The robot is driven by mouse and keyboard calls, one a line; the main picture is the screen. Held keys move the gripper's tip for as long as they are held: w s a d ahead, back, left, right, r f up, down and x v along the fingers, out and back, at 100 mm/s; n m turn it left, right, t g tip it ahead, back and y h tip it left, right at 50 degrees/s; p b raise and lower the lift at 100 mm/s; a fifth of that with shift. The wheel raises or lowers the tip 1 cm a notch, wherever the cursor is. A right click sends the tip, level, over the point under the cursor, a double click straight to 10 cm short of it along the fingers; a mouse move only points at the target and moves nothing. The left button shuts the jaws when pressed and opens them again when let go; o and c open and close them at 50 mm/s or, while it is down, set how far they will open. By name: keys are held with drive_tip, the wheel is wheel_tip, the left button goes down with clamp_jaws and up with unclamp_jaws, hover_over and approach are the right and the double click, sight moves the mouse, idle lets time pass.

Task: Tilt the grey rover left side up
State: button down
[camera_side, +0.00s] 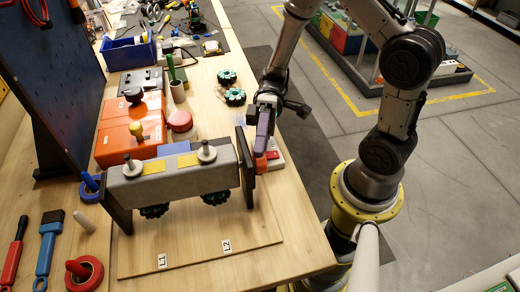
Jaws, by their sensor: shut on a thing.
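The grey rover (178,185) is a long grey body between two dark end plates on a wooden board. Two pale pegs and yellow patches are on its top. Two dark green wheels show under its near side. The body looks about level along its length; any sideways tilt is hard to judge. My gripper (262,152) is at the rover's right end, beside the right dark plate (246,172). It is shut on an orange handle (261,163) there. The fingers hide part of the handle.
Labels L1 (162,261) and L2 (227,246) lie on the clear front board. Orange boxes (118,142), a red disc (180,121) and loose wheels (235,97) lie behind. Tools and red tape (88,276) lie left.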

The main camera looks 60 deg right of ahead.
drive_tip(key=shift+c, duration=1.2)
unclamp_jaws()
drive_tip(key=shift+d, duration=0.1)
drive_tip(key=v, duration=1.3)
drive_tip(key=shift+w+d, duration=0.2)
drive_tip(key=shift+d, duration=0.05)
